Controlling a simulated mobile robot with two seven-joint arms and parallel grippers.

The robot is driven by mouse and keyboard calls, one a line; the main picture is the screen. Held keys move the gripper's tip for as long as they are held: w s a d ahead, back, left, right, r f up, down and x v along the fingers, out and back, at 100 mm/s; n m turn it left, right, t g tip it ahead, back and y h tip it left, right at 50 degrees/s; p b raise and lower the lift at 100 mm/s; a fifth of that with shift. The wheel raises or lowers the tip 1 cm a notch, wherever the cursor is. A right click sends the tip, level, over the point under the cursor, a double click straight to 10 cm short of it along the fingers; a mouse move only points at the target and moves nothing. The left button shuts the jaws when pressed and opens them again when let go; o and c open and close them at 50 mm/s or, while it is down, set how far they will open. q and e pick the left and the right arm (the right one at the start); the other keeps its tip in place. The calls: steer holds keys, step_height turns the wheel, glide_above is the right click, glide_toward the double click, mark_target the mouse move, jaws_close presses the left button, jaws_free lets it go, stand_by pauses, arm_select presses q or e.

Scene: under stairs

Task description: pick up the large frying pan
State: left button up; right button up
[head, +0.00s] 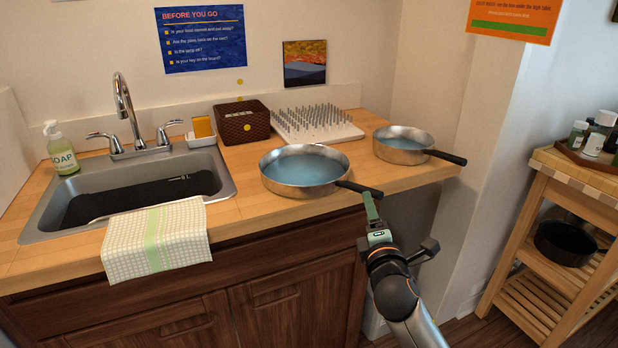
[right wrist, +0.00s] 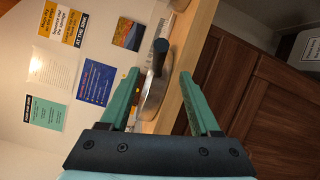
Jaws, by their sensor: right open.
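The large frying pan (head: 302,173) is silver with a blue-grey inside. It stands upright near the counter's front edge, its dark handle (head: 360,189) pointing right and slightly past the edge. My right gripper (head: 370,207) is at the handle, coming from in front and below. In the right wrist view, its green fingers (right wrist: 160,75) are open, with the pan (right wrist: 151,97) and its handle (right wrist: 161,46) showing in the gap between them. I cannot tell whether a finger touches the handle. My left gripper is in neither view.
A smaller pan (head: 404,144) stands to the right on the counter (head: 240,213). Behind are a white pegged rack (head: 345,132) and a brown woven box (head: 242,121). A sink (head: 222,183) with a towel (head: 155,240) is at left. A wooden cart (head: 545,215) stands at right.

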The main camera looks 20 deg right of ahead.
mark_target(359, 191)
steer(key=shift+w+a+b+x, duration=0.1)
steer(key=shift+a+x, duration=0.1)
steer(key=shift+x, duration=1.45)
steer(key=shift+w+a+b+x, duration=0.1)
steer(key=shift+a+b+x, duration=0.05)
steer(key=shift+x, duration=1.45)
steer(key=shift+w+a+b+x, duration=0.1)
steer(key=shift+a+x, duration=0.1)
steer(key=shift+x, duration=1.45)
steer(key=shift+s, duration=0.1)
jaws_close()
steer(key=shift+r, duration=0.2)
